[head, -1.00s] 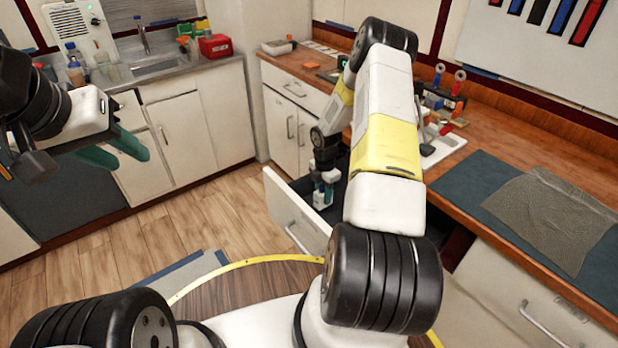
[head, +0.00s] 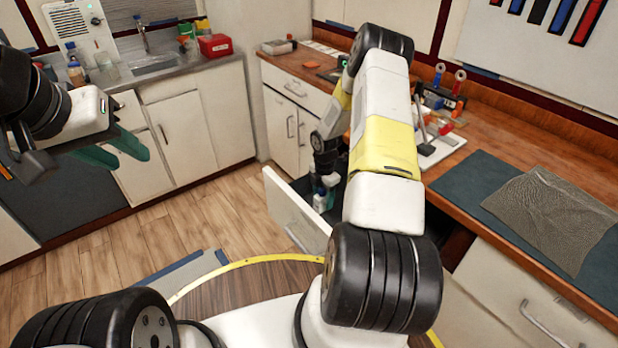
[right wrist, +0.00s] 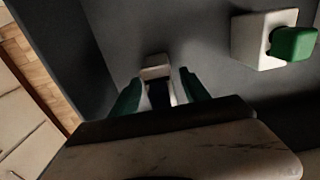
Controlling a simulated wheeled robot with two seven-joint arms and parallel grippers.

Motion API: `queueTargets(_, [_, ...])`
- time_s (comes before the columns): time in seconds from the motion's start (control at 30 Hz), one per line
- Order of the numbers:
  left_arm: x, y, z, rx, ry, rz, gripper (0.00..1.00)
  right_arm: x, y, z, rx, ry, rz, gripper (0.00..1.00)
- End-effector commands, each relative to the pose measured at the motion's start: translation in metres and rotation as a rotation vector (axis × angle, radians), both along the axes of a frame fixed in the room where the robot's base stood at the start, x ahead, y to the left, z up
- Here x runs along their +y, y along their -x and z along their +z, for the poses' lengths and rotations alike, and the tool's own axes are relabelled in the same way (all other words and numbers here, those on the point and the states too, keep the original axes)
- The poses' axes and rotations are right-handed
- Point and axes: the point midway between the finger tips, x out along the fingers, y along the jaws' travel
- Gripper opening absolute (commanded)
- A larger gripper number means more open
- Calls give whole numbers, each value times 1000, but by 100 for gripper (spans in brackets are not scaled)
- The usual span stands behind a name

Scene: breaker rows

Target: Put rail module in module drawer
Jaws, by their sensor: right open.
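The module drawer (head: 292,212) is pulled out below the wooden counter, with a white front and a dark inside. My right gripper (right wrist: 160,94) is down at the drawer, its green fingers open. A small white and dark block (right wrist: 156,72), which looks like the rail module, lies between or just beyond the fingertips on the dark drawer floor. The fingers stand apart from its sides. In the head view the right fingertips are small and partly hidden by my arm. My left gripper (head: 114,152) hangs empty at the left with green fingers apart.
A second white block with a green end (right wrist: 266,40) lies in the drawer, to the right of the gripper in the right wrist view. A white tray (head: 440,150) with tools, a dark mat (head: 465,185) and a grey cloth (head: 555,220) are on the counter.

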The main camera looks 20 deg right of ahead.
Motion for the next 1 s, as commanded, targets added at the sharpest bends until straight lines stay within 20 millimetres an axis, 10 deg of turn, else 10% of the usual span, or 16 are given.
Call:
queueTargets(0.77, [0, 0, 0, 0, 0, 0, 36, 2, 0, 134, -13, 9, -36, 54])
queueTargets(1.0, [0, 0, 0, 0, 0, 0, 36, 25, 18, 253, -117, 35, -376, 54])
